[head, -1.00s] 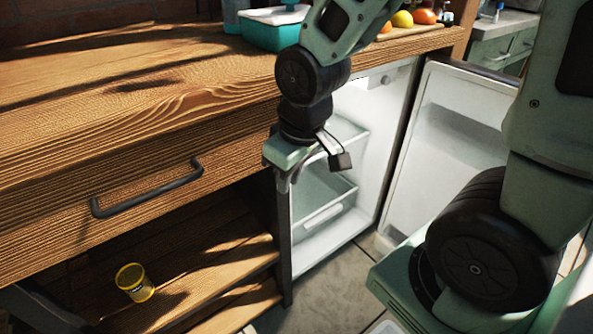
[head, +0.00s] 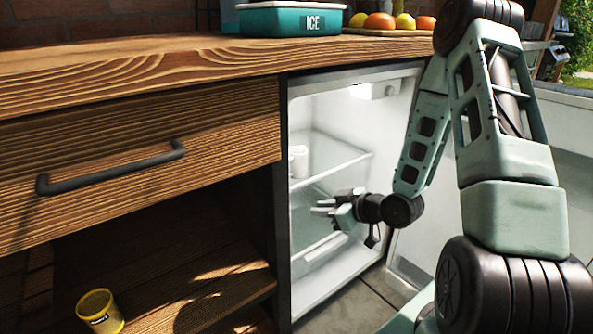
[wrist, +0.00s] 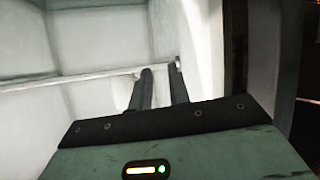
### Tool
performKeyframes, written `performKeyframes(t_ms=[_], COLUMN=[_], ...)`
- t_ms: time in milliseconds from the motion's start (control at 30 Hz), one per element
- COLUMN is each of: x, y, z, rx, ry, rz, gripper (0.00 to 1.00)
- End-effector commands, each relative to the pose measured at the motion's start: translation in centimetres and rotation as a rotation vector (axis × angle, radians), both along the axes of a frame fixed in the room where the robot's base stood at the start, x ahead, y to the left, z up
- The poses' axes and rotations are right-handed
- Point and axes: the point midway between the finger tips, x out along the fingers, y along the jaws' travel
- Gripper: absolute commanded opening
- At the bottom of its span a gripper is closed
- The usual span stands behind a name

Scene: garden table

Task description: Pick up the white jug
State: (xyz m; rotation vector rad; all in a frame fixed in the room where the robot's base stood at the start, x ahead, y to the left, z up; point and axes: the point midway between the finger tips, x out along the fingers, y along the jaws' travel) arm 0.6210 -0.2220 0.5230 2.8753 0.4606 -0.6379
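A small white object (head: 299,161), likely the white jug, stands on the upper glass shelf inside the open fridge. The fridge's left edge partly hides it in the head view, and I cannot make it out clearly in the wrist view. My gripper (head: 322,208) is at the fridge opening, below and a little right of the white object, apart from it. In the wrist view its two dark fingers (wrist: 160,88) are apart with nothing seen between them.
The fridge's glass shelf (head: 335,160) lies above my gripper. Its door stands open at the right. The wooden counter (head: 150,70) holds a teal ICE box (head: 291,19) and a board of fruit. A yellow tin (head: 100,311) sits on the low shelf at left.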

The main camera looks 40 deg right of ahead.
Motion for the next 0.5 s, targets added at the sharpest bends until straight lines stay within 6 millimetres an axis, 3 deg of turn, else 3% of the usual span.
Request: performKeyframes(t_ms=[100,300,500], x=[-0.8,-1.8,0.4], y=[-1.7,-3.3,-3.1], z=[0.7,2.6,2.9], rx=[0.098,0.172,0.180], ry=[-0.195,-0.392,-0.427], rz=[-0.052,-0.114,-0.120], gripper=[0.18,0.18,0.18])
